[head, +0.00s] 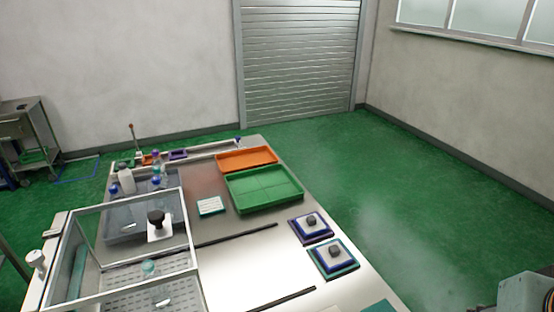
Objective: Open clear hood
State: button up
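The clear hood (125,199) is a see-through box with a pale frame on the left front part of the metal work table. It appears to stand down over a perforated grey plate (175,287); I cannot tell for sure whether it is fully shut. A small pale handle-like part (162,302) shows low at its front. A small teal-tinted clear item (149,267) and a black knob on a white block (156,219) show within or behind its panes. My gripper is not in view.
A green tray (264,190), an orange tray (246,159) and two stacked square fixtures with dark knobs (311,221) (335,252) stand on the table. Several bottles (127,180) stand behind the hood. A white knobbed part (37,262) is at its left.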

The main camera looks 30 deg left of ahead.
aim_at(159, 223)
jog(key=k+j+u, duration=0.1)
jog(key=k+u, duration=0.25)
jog(key=u, duration=1.4)
